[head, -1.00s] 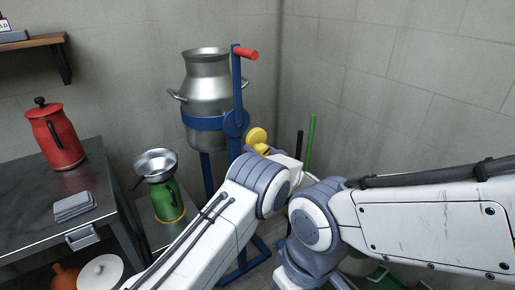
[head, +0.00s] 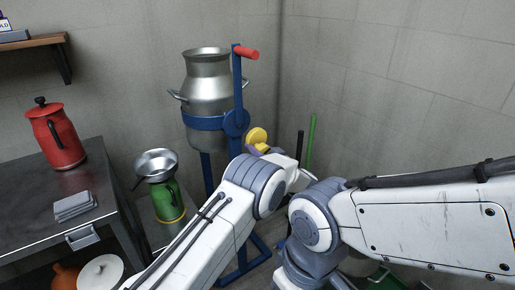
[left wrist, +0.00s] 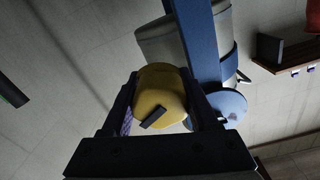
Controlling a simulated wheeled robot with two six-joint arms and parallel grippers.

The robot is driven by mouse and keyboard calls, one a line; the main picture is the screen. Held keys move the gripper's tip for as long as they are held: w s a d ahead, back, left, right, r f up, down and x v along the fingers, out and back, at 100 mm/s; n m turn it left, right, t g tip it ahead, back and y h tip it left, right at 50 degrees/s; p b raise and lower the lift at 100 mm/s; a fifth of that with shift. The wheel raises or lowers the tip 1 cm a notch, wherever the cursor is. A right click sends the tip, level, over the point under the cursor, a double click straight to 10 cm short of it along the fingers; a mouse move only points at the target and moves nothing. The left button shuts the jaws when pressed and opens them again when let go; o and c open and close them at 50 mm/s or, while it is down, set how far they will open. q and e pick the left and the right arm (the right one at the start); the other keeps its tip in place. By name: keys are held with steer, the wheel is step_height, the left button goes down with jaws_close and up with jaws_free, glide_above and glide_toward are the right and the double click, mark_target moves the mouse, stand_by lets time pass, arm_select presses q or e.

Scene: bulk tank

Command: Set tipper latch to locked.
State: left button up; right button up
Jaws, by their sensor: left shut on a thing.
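The tipper latch looks to be the yellow round knob (head: 257,136) beside the blue stand, right of the metal can. In the left wrist view the yellow knob (left wrist: 160,92) lies between my fingers, with a short dark slanted bar on its face. My left gripper (left wrist: 160,78) is shut on it, one finger on each side. In the head view my left wrist hides most of the gripper. I cannot read the latch's setting. My right arm shows at the right, but its gripper does not.
The metal can (head: 208,85) sits upright in the blue stand (head: 238,90) with a red handle (head: 246,53). A green can with a funnel (head: 166,195) stands left of it. A dark table (head: 30,208) bears a red can (head: 56,138). A green pole (head: 311,142) leans behind my arms.

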arm_select(q)
steer(key=shift+s+f+n+b, duration=0.1)
steer(key=shift+n+b, duration=1.7)
steer(key=shift+n, duration=1.15)
steer(key=shift+f+n+b, duration=0.1)
steer(key=shift+n+b, duration=1.65)
steer(key=shift+n, duration=1.2)
steer(key=shift+r, duration=0.1)
steer(key=o, duration=1.4)
steer(key=shift+c, duration=0.2)
steer(key=v, duration=1)
steer(key=shift+s+p, duration=0.2)
steer(key=shift+p, duration=0.15)
